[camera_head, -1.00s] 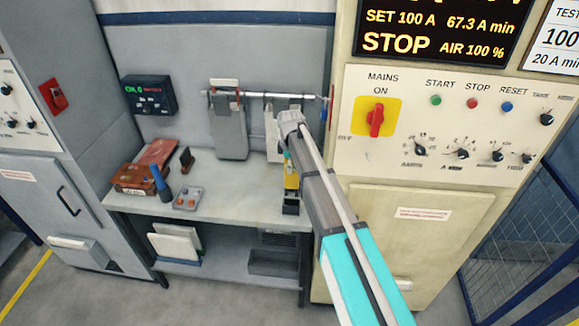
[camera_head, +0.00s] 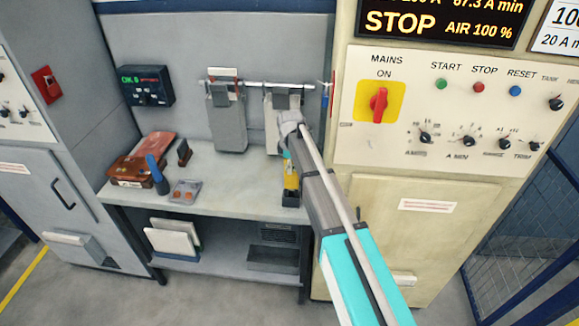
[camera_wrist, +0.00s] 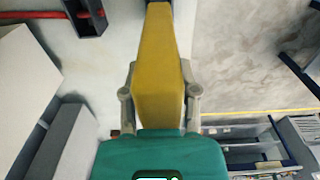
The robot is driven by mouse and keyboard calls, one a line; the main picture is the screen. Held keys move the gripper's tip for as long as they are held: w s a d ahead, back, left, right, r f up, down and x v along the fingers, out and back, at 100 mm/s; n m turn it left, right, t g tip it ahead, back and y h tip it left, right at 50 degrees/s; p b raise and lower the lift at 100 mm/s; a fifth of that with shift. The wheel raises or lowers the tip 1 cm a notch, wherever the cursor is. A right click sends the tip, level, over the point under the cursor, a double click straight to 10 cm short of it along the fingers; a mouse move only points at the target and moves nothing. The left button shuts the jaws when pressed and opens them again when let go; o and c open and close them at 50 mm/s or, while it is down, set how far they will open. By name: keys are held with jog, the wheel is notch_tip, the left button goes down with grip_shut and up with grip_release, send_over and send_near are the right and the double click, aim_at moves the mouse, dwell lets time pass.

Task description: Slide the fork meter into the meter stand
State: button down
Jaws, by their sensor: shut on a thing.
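The yellow fork meter (camera_wrist: 157,60) is clamped between the two grey fingers of my gripper (camera_wrist: 160,92). In the head view the yellow meter (camera_head: 290,175) hangs below my gripper (camera_head: 289,150), over the right part of the bench. A small black holder, apparently the meter stand (camera_head: 291,200), stands just below it near the bench's front edge. The two overlap in this view, so I cannot tell whether they touch.
The bench (camera_head: 225,180) carries a brown case (camera_head: 138,165), a blue-handled tool (camera_head: 157,177) and a small tray (camera_head: 185,192) at left. Grey hanging plates (camera_head: 228,125) hang from a rail behind. A cream control cabinet (camera_head: 425,240) stands close on the right.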

jog(key=shift+f+b, duration=2)
jog(key=shift+f, duration=0.15)
jog(key=shift+c, duration=1.5)
grip_release()
jog(key=shift+r, duration=0.1)
notch_tip(320, 180, up, 9)
jog(key=p, duration=0.9)
jog(key=shift+r+p, duration=0.2)
jog(key=shift+p, duration=0.15)
jog(key=shift+s, duration=0.1)
